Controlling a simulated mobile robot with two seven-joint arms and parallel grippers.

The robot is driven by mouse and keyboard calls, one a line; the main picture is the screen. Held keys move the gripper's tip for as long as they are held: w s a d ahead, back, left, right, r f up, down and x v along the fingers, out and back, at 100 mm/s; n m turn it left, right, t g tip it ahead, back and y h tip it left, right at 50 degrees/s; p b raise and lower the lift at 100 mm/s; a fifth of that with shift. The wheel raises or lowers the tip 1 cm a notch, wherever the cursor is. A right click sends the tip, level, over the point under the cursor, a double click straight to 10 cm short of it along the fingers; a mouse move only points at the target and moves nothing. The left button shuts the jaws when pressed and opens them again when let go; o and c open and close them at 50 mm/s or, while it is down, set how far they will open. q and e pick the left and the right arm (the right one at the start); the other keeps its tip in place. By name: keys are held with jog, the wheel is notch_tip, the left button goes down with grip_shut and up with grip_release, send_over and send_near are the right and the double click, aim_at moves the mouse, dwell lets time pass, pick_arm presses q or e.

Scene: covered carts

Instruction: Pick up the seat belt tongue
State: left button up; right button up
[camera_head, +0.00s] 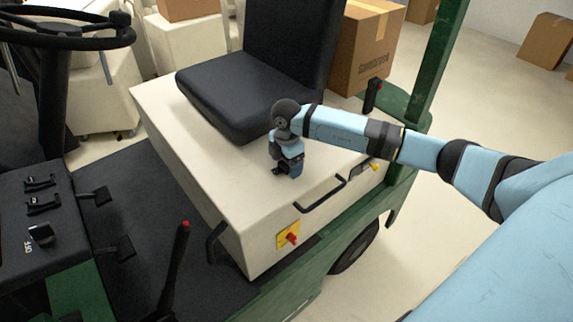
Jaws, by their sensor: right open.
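My right gripper (287,171) hangs pointing down just above the cream seat base (200,165), in front of the black seat (235,105). It is open. I cannot make out the seat belt tongue; a small dark shape shows at the fingers, but I cannot tell whether it is the tongue or part of the gripper. My left gripper is out of view.
A black handle (322,197) and a red knob on a yellow plate (289,238) are on the base near the gripper. A green post (440,60) rises behind my arm. The steering wheel (65,28) is at upper left. A cardboard box (366,45) is behind the seat.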

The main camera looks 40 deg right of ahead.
jog(key=c, duration=1)
jog(key=shift+c, duration=0.2)
